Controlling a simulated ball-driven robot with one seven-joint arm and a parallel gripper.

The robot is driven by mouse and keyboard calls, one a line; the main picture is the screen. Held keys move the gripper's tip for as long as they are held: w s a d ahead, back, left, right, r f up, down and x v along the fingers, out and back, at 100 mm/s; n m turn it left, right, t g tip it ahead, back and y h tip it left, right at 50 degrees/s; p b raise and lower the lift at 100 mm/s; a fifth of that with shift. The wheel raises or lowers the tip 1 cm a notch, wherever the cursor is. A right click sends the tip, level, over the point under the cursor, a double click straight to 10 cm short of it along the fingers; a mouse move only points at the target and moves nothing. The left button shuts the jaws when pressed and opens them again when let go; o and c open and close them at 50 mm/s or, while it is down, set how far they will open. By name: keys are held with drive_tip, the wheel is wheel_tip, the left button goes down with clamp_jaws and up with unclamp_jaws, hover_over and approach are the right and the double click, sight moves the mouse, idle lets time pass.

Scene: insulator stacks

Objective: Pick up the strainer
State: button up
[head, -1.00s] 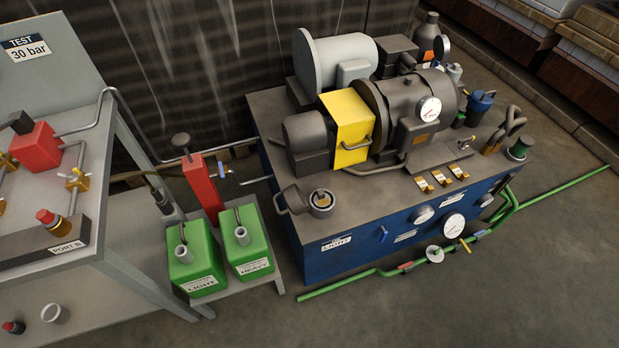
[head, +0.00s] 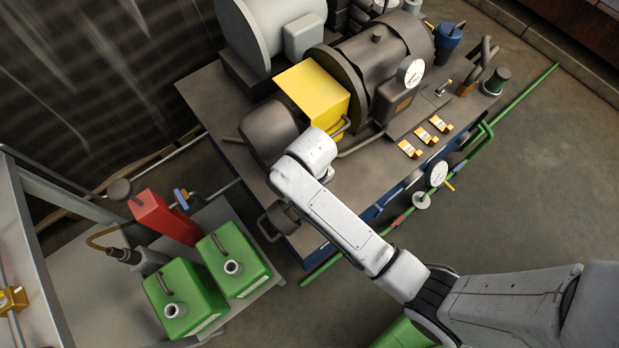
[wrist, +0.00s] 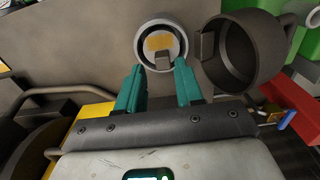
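The strainer (wrist: 161,43) shows in the wrist view as a yellow-orange piece with a small grey tab, inside a round pale-rimmed filler neck (wrist: 139,52) in the tank top. My gripper (wrist: 159,66) has two teal fingers, open and apart. In the head view my white arm hides the neck, the strainer and the gripper.
A dark open cap (wrist: 240,50) stands close to the right of the neck in the wrist view. In the head view, a yellow guard (head: 312,90) and motor (head: 268,132) stand behind my arm. Two green cans (head: 238,258) and a red pump (head: 165,217) are at left.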

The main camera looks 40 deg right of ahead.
drive_tip(key=shift+w+a+f+b, duration=0.1)
drive_tip(key=shift+f+b, duration=0.2)
drive_tip(key=shift+f, duration=2.45)
clamp_jaws()
